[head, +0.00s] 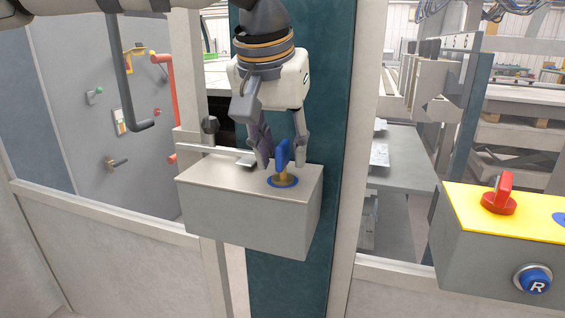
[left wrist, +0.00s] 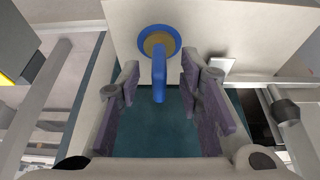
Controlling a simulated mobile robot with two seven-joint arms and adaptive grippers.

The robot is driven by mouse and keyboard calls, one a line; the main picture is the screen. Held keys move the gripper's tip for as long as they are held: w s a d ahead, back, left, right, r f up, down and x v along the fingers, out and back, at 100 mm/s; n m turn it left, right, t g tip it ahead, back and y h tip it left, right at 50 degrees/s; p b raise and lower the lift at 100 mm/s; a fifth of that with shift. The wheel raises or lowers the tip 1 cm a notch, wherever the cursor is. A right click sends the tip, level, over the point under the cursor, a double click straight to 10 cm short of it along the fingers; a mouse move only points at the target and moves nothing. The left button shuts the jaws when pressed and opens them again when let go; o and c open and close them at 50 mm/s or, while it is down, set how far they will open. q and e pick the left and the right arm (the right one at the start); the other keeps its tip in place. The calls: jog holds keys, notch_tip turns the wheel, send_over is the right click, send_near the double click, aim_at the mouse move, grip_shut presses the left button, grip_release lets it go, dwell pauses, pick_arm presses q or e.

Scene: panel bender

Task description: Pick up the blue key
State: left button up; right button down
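The blue key (head: 283,155) stands upright in a brass lock with a blue ring (head: 283,182) on top of a grey box (head: 240,215). My left gripper (head: 283,158) comes down from above, with its fingers around the key's sides. In the left wrist view, the blue key (left wrist: 159,75) lies between the two open fingers of my left gripper (left wrist: 158,85), with a gap visible on each side. The key's brass base and blue ring show above it in that view. My right gripper is not in view.
A grey box with a yellow top (head: 510,212) at the right carries a red knob (head: 499,197) and a blue button marked R (head: 533,279). A teal post (head: 290,285) stands behind the grey box. A dark bar (head: 120,75) hangs at the left.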

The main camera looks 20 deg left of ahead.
pick_arm(q)
jog(key=shift+w+f, duration=0.2)
jog(key=shift+f, duration=0.15)
grip_shut()
jog(key=shift+r, duration=0.15)
jog(key=shift+r, duration=0.3)
jog(key=s+d+r, duration=0.5)
jog(key=s+r, duration=0.7)
jog(key=s, duration=0.1)
jog(key=shift+d, duration=0.2)
